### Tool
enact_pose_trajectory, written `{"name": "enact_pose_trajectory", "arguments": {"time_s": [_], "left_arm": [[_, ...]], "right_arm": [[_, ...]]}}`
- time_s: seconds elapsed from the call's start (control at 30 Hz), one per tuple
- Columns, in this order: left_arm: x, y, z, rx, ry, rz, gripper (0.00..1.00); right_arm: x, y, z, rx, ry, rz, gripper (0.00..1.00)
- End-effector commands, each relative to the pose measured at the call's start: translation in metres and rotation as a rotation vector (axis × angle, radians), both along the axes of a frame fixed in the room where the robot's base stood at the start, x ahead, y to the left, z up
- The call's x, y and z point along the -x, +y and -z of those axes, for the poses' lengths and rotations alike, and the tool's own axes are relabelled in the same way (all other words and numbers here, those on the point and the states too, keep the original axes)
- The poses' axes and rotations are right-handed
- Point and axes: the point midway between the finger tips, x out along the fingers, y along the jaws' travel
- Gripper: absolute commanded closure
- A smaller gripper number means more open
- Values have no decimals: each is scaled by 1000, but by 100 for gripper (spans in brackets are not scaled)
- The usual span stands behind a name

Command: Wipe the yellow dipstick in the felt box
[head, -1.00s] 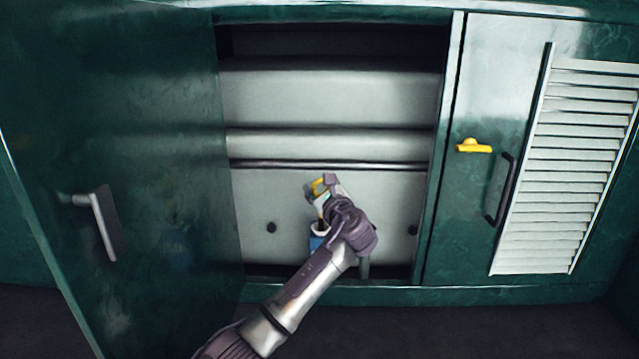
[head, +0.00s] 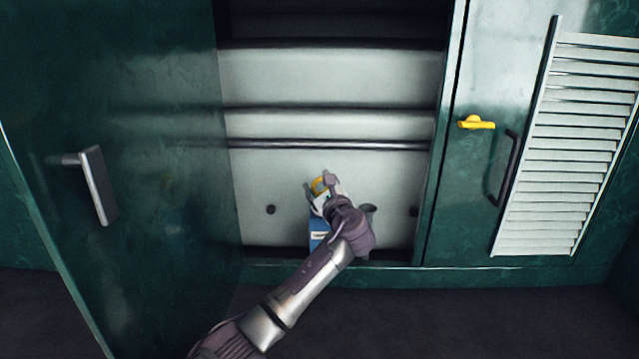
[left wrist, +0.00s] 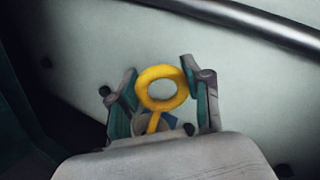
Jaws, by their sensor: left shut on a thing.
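The yellow dipstick (head: 317,186) shows its ring handle at the tips of my left gripper (head: 323,191). In the left wrist view the ring (left wrist: 144,90) stands between the two fingers of that gripper (left wrist: 160,72), with a short bit of stem below it. The gripper is shut on the dipstick. The blue felt box (head: 318,234), with a white label, stands right below the gripper inside the open cabinet. The box's opening and the dipstick's lower end are hidden behind the gripper, so I cannot tell how deep the stem sits. My right gripper is not in view.
An open green door (head: 110,120) stands on the left. A closed door with a yellow latch (head: 476,123), a black handle and white louvres (head: 555,150) is on the right. A dark rail (head: 330,145) crosses the pale back wall.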

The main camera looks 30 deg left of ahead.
Motion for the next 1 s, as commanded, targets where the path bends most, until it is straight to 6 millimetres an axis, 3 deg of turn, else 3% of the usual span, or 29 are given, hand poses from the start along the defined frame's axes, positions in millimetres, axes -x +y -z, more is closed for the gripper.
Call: {"name": "enact_pose_trajectory", "arguments": {"time_s": [0.27, 1.0], "left_arm": [[0, 0, -2, 0, -1, 1, 100], [0, 0, -61, 0, -2, 0, 100]], "right_arm": [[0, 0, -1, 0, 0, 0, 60], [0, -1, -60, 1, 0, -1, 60]]}}
